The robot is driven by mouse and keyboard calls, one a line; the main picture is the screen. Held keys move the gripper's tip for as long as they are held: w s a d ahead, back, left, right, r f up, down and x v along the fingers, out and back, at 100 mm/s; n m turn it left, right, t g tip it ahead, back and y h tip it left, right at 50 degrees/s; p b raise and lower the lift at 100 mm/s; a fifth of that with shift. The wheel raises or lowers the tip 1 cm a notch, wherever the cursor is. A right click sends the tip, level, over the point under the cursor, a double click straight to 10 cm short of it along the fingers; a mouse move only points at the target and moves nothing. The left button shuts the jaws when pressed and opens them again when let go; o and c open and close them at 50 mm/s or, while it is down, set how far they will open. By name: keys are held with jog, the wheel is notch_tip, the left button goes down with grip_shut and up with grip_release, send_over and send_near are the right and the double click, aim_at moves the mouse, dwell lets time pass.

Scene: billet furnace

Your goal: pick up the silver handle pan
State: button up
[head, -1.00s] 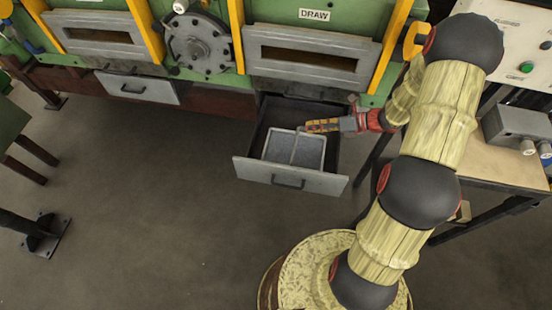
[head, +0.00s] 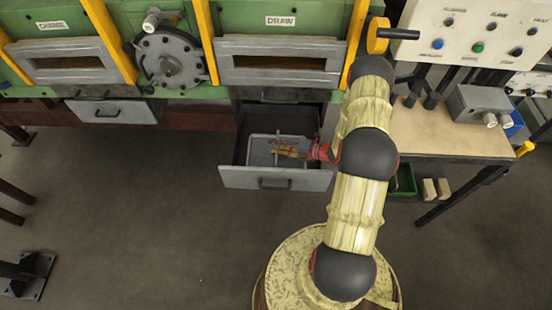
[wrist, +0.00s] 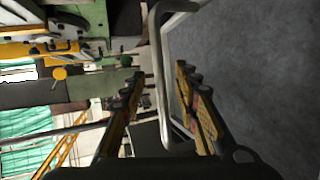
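The pan (head: 260,156) is a grey, shallow rectangular tray inside the open drawer (head: 275,179). Its grey floor (wrist: 260,70) fills the right of the wrist view. Its silver handle (wrist: 157,75) is a bent bar rising along one side of the pan in the wrist view; it also shows as a thin bar in the head view (head: 278,140). My gripper (head: 280,151) is over the pan. In the wrist view my gripper (wrist: 159,75) is open, with one finger on each side of the handle bar. Gaps show between the bar and both fingers.
The drawer sits under the green furnace front marked DRAW (head: 281,20). A closed drawer (head: 112,111) is at the left. A table (head: 445,130) with a grey box (head: 487,104) and a control panel (head: 470,35) stands at the right. The floor in front is clear.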

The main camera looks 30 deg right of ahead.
jog(key=b+x, duration=0.1)
jog(key=x, duration=0.3)
jog(key=shift+w+f, duration=0.1)
jog(key=shift+w, duration=0.1)
jog(key=shift+c, duration=0.7)
grip_shut()
dwell(0.5)
